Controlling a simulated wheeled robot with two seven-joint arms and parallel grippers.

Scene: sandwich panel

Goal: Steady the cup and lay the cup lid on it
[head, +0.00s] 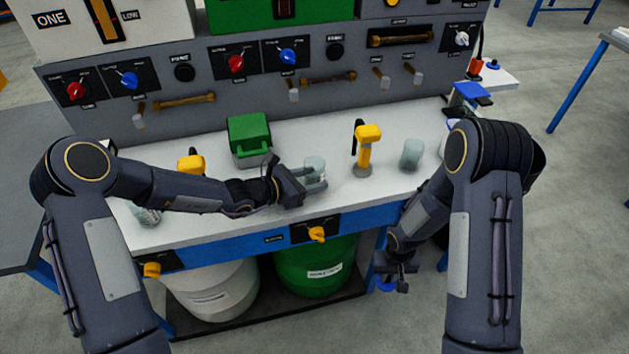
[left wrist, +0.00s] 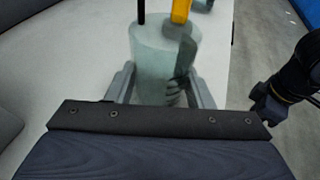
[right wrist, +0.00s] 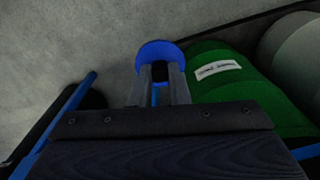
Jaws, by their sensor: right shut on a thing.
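A translucent pale cup (head: 316,164) stands upright on the white worktop. My left gripper (head: 312,181) is low at the cup with its jaws open. In the left wrist view the cup (left wrist: 160,60) stands between the two fingers (left wrist: 164,88); whether either finger touches it I cannot tell. My right gripper (head: 396,284) hangs in front of the bench, below the worktop. It is shut on the round blue lid (right wrist: 150,50), which also shows partly in the head view (head: 384,285).
A yellow-handled tap (head: 366,150) stands right of the cup, with another translucent cup (head: 411,153) beyond it. A green box (head: 249,138) stands behind my left gripper. A green drum (head: 317,272) and a white drum (head: 212,291) stand under the bench.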

